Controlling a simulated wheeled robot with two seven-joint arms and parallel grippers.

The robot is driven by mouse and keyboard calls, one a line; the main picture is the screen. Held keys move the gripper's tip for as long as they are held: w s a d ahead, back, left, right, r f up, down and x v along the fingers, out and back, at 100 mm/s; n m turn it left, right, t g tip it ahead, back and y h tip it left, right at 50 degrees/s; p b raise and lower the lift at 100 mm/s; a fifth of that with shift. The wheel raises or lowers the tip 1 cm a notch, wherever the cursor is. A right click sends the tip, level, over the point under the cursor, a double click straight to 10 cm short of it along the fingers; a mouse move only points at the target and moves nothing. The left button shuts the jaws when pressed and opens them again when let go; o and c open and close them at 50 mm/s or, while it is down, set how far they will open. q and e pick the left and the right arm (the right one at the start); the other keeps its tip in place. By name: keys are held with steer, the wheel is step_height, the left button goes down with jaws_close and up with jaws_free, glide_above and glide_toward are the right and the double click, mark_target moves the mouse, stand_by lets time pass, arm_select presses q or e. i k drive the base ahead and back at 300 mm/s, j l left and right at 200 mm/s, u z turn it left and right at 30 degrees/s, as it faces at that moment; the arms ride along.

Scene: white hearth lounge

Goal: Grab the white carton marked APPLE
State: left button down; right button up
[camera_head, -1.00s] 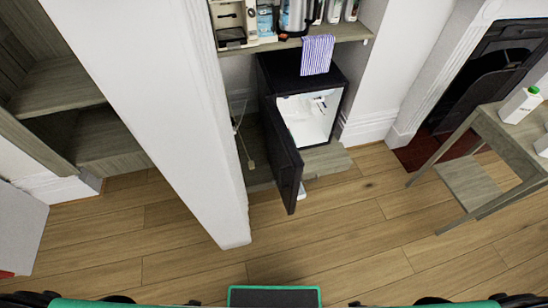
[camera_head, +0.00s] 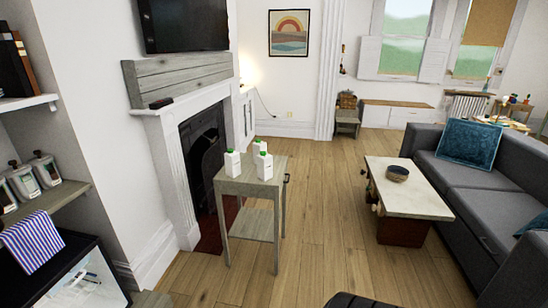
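Three white cartons with green caps stand upright, close together, on a small grey wooden side table (camera_head: 247,187) in the middle of the head view. One is the left carton (camera_head: 233,164), one is the front right carton (camera_head: 264,168), and one is the rear carton (camera_head: 257,149), partly hidden behind the front right one. Any lettering on them is too small to read, so I cannot tell which is marked APPLE. Neither of my grippers shows in the view.
A fireplace (camera_head: 203,145) is left of the side table. A coffee table (camera_head: 412,190) with a bowl (camera_head: 397,173) and a grey sofa (camera_head: 470,190) are at right. Floor between the tables is clear.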

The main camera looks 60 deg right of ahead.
mark_target(259, 146)
steer(key=z, duration=2.05)
